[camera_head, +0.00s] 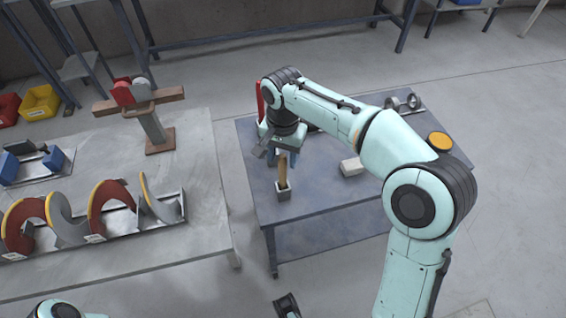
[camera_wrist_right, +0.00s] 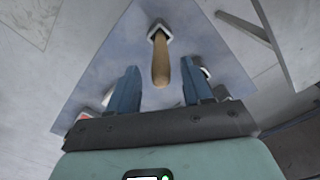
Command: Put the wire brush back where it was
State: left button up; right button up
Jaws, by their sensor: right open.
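The wire brush (camera_head: 283,172) stands with its wooden handle up in a small grey square holder (camera_head: 284,192) on the blue-grey table; its lower end is hidden inside. In the right wrist view the handle (camera_wrist_right: 160,62) points toward my right gripper (camera_wrist_right: 161,84), and the holder (camera_wrist_right: 158,28) is at its far end. My right gripper (camera_head: 281,158) is open just above the holder, with its fingers on either side of the handle's top. I see no contact with the handle.
The blue-grey table (camera_head: 340,195) also carries a pale block (camera_head: 351,166), a stand with metal rings (camera_head: 402,103) and a yellow-orange disc (camera_head: 439,141). The grey table (camera_head: 190,260) at left holds a red-and-yellow auger (camera_head: 90,215) and a wooden stand (camera_head: 160,140).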

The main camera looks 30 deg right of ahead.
notch_tip(320, 180, up, 6)
jog(key=shift+r+p, duration=0.25)
jog(key=shift+p, duration=0.45)
